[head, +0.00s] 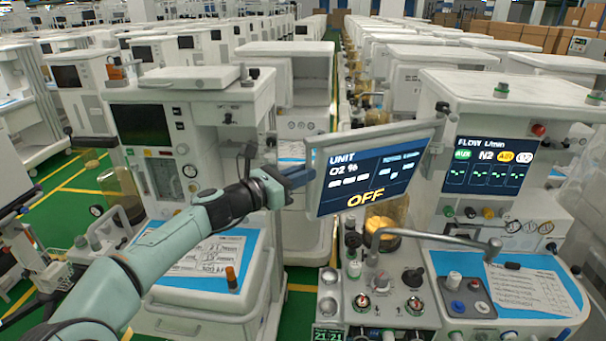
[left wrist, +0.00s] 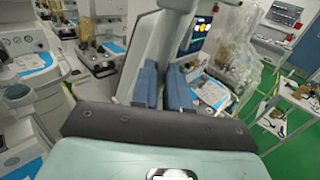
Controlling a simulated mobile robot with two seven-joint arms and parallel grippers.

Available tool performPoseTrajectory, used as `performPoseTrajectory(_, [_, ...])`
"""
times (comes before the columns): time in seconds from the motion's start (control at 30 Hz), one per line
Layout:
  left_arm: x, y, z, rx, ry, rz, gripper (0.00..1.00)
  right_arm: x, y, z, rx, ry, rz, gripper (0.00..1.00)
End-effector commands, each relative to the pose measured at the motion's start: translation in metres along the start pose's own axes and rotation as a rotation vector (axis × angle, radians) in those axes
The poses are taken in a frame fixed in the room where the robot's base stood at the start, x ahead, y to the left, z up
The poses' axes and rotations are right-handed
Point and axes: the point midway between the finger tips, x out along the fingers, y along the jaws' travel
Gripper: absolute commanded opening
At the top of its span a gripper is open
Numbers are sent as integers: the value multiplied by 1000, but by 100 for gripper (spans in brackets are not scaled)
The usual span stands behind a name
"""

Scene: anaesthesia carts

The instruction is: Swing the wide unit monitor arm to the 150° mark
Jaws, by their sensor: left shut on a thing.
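The wide unit (head: 515,95) stands at the right of the head view, with a flow screen on its front. Its monitor (head: 372,168) reads "UNIT", "O2 %" and "OFF" and hangs tilted off the unit's left side. The monitor arm's joint (head: 437,128) shows at the monitor's right edge. My left gripper (head: 300,178) is shut on the monitor's left edge. In the left wrist view the blue fingers (left wrist: 162,88) sit either side of the pale monitor edge (left wrist: 166,50). I cannot make out a 150° mark. My right gripper is not in view.
A narrower cart (head: 190,120) with a dark screen stands to the left. Below the monitor are the unit's knobs (head: 385,280) and a worktop (head: 510,290) with a metal bar above it. Green floor (head: 300,310) shows between the carts, and more carts fill the background.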

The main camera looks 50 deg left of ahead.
Motion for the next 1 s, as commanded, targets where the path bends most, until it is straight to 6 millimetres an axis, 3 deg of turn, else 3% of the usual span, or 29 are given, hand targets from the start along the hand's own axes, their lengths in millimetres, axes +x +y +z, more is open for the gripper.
performPoseTrajectory(0.67, [0, 4, -2, 0, 4, -8, 0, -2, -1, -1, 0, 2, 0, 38])
performPoseTrajectory(0.7, [0, 4, -2, 0, 4, -8, 28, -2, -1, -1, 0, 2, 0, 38])
performPoseTrajectory(0.73, [0, 4, -2, 0, 4, -8, 37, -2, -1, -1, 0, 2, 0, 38])
performPoseTrajectory(1.0, [0, 3, -1, 0, 2, -9, 40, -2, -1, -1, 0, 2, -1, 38])
